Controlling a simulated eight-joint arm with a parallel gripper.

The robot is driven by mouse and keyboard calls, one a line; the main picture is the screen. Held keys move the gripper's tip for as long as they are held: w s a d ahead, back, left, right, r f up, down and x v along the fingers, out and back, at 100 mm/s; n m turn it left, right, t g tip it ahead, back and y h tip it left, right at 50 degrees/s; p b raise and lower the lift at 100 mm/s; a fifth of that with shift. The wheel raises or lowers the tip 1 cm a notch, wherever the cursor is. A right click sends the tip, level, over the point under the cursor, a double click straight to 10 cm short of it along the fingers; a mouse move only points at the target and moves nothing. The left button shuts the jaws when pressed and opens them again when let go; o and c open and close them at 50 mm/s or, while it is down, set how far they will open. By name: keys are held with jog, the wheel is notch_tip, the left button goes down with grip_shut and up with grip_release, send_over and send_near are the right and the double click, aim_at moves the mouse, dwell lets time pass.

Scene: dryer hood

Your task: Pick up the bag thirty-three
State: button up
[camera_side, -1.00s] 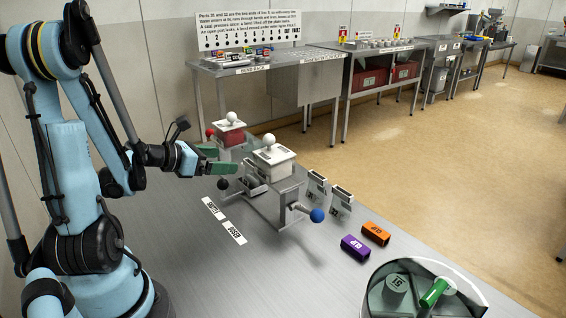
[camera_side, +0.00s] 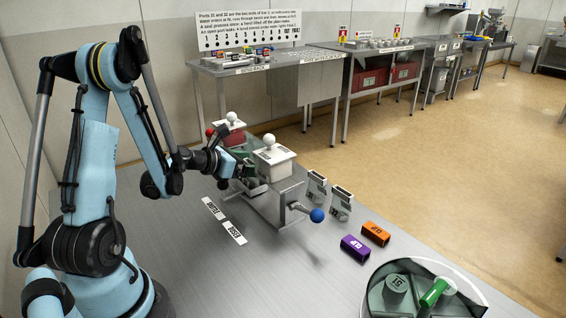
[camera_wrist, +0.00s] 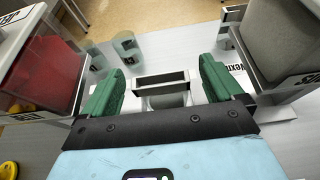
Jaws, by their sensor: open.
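My gripper (camera_side: 243,168) is open in the side view, at the gap between the red-bodied unit (camera_side: 233,137) and the white-topped unit (camera_side: 272,163), both with white ball knobs. In the wrist view its two green fingers (camera_wrist: 160,88) are apart, with a pale metal bracket (camera_wrist: 163,80) showing between and beyond them. I cannot tell whether they touch it. No label reading thirty-three is legible, so I cannot tell which thing is the bag. Grey-green cylinders (camera_wrist: 126,43) stand beyond the left finger.
The red block (camera_wrist: 45,66) flanks my gripper on the left and a grey block (camera_wrist: 280,43) on the right in the wrist view. A blue-ended lever (camera_side: 316,215), purple block (camera_side: 355,248), orange block (camera_side: 376,233) and round clear-walled container (camera_side: 470,283) lie to the right.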

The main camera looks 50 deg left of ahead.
jog(key=shift+x, duration=1.15)
jog(key=c, duration=1.1)
jog(key=shift+r, duration=0.15)
